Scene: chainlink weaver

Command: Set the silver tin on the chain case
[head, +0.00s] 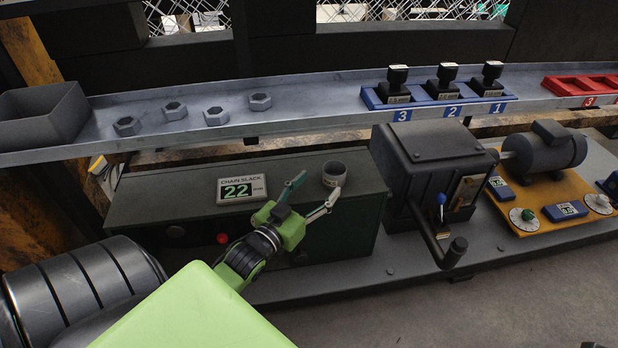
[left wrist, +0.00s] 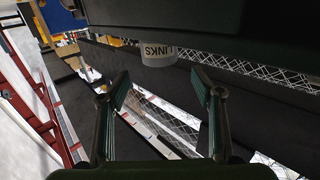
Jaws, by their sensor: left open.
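The silver tin (head: 334,173) stands upright on top of the dark green case (head: 150,195), near its right end. This case carries the CHAIN SLACK display and looks like the chain case. The tin, marked LINKS, also shows in the left wrist view (left wrist: 158,57), upside down. My left gripper (head: 317,187) is open and empty at the case's front top edge, close to the tin. In the left wrist view the tin is just beyond the gap between the fingertips (left wrist: 160,80), with no finger closed on it. My right gripper is out of view.
The CHAIN SLACK display (head: 242,189), reading 22, stands left of the tin. A dark crank box (head: 430,150) is close on the right. A grey shelf (head: 300,110) with several nuts and a blue rack (head: 440,107) runs behind. The case top's left part is clear.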

